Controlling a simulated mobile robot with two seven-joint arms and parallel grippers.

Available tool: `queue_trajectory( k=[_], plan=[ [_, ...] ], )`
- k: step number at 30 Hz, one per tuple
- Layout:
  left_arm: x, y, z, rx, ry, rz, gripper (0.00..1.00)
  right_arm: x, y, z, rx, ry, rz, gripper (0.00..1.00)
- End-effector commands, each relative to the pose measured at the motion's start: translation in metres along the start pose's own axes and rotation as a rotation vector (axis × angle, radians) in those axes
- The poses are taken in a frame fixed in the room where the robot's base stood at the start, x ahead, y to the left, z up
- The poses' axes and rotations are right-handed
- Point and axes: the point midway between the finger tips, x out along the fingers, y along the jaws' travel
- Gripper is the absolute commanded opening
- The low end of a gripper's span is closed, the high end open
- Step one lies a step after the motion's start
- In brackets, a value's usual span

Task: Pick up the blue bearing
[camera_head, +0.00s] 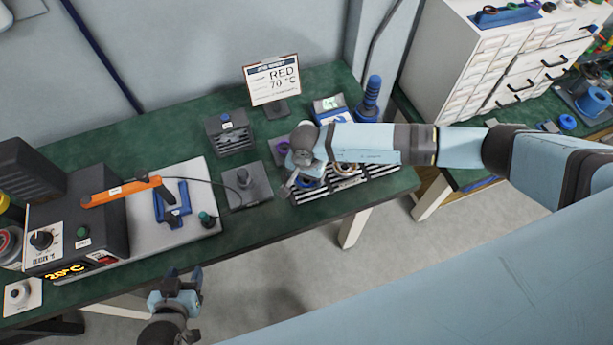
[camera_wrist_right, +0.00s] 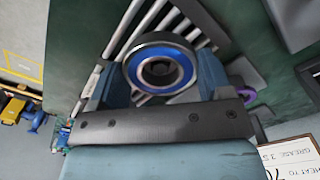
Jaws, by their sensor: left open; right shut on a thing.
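The blue bearing (camera_wrist_right: 184,70), a dark ring with a blue seal, sits between the fingers of my right gripper (camera_wrist_right: 158,78) in the right wrist view. The gripper is shut on it, above the striped rack (camera_head: 345,184). In the head view my right gripper (camera_head: 300,180) is over the rack's left end, and the blue bearing (camera_head: 308,183) shows only partly behind it. Whether the bearing still touches the rack cannot be told. My left gripper (camera_head: 183,276) is open and empty, in front of the table's front edge.
A grey block with a post (camera_head: 247,187) stands left of the rack. A heater with an orange arm (camera_head: 120,190) is at the left.

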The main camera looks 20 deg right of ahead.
Motion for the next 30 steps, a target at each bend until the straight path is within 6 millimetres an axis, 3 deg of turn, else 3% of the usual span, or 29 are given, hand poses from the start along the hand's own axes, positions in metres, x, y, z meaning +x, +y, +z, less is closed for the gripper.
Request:
queue_trajectory(
  k=[7, 11, 24, 30],
  plan=[
    [0.001, 0.001, 0.001, -0.001, 0.0, 0.001, 0.51, -0.008, -0.001, -0.001, 0.001, 0.001, -0.002, 0.4],
    [0.003, 0.001, 0.004, -0.001, -0.001, 0.002, 0.51, -0.026, -0.001, -0.001, -0.002, 0.002, -0.004, 0.4],
    [0.015, 0.007, 0.021, -0.003, -0.004, 0.016, 0.51, -0.148, 0.0, -0.001, -0.002, 0.005, -0.004, 0.4],
    [0.018, 0.006, 0.023, -0.001, 0.001, 0.017, 0.51, -0.185, -0.001, -0.001, 0.0, 0.003, -0.003, 0.4]
  ],
)
